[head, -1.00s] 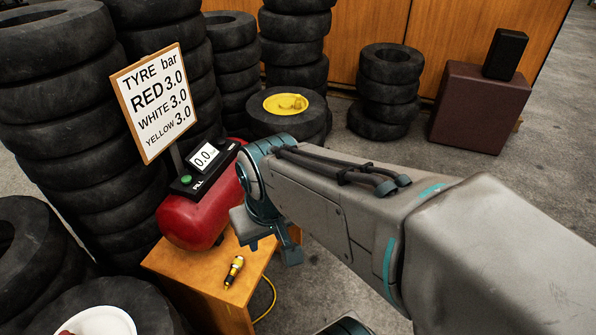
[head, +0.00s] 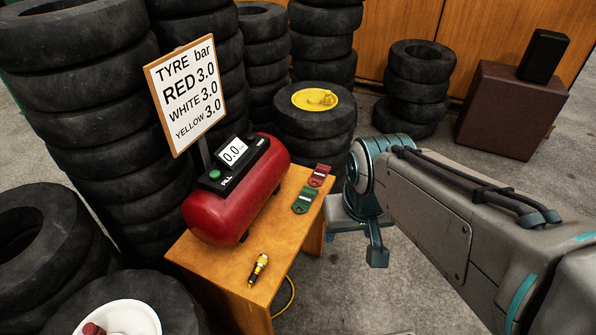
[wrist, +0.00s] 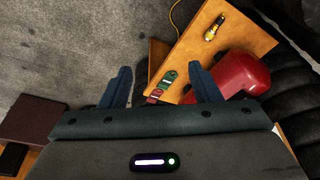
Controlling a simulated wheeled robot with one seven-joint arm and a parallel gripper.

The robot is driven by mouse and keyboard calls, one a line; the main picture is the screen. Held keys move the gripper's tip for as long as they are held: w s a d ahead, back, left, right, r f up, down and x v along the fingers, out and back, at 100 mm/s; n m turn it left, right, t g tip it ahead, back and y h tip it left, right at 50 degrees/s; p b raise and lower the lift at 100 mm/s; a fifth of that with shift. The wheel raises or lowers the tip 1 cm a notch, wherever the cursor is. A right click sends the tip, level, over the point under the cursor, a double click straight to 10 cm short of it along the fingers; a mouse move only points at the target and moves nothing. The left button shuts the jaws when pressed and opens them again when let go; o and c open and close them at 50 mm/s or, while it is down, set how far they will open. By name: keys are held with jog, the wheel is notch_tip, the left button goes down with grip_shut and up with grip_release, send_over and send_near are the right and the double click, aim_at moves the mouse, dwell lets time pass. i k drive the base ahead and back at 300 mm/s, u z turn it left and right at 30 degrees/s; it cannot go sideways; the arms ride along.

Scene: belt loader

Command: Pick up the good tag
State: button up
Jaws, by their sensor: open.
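Two tags lie on the wooden table right of the red compressor in the head view: a green tag (head: 304,200), nearer, and a red tag (head: 320,175) just behind it. The lettering is too small to read, so I cannot tell from it which is the good one. In the wrist view the green tag (wrist: 169,79) and red tag (wrist: 155,97) appear between the fingers. My gripper (wrist: 160,66) is open and empty, apart from both tags. In the head view it hangs right of the table, partly hidden by its own wrist.
The red compressor (head: 237,195) with its display stands on the wooden table (head: 232,272). A yellow-black hose fitting (head: 258,268) lies at the near end. A tyre-pressure sign (head: 186,95) rises behind. Tyre stacks crowd the left and back.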

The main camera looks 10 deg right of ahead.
aim_at(304, 201)
jog(key=z, duration=0.4)
jog(key=k, duration=0.55)
jog(key=z, duration=0.75)
jog(key=i, duration=1.15)
jog(key=u, duration=1.15)
jog(key=i, duration=0.75)
jog(key=u, duration=0.7)
